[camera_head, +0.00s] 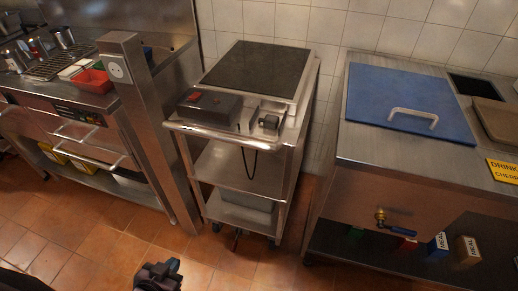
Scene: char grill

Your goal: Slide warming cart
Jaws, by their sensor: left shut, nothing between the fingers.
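The warming cart (213,131) is a steel trolley standing in the middle, between the left counter and the right counter. It has a dark flat plate (258,69) on top, a dark control box (209,105) with a red switch at its front, and two lower shelves. A black cord hangs below its front edge. My left gripper (158,276) is dark, at the bottom edge, low over the floor in front of the cart. It is shut and empty, apart from the cart. My right gripper is not in view.
A steel post (150,130) stands close to the cart's left side. The left counter holds a red tray (92,81). The right counter (365,145) carries a blue lid (410,98), with a narrow gap to the cart. The tiled floor (95,235) in front is clear.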

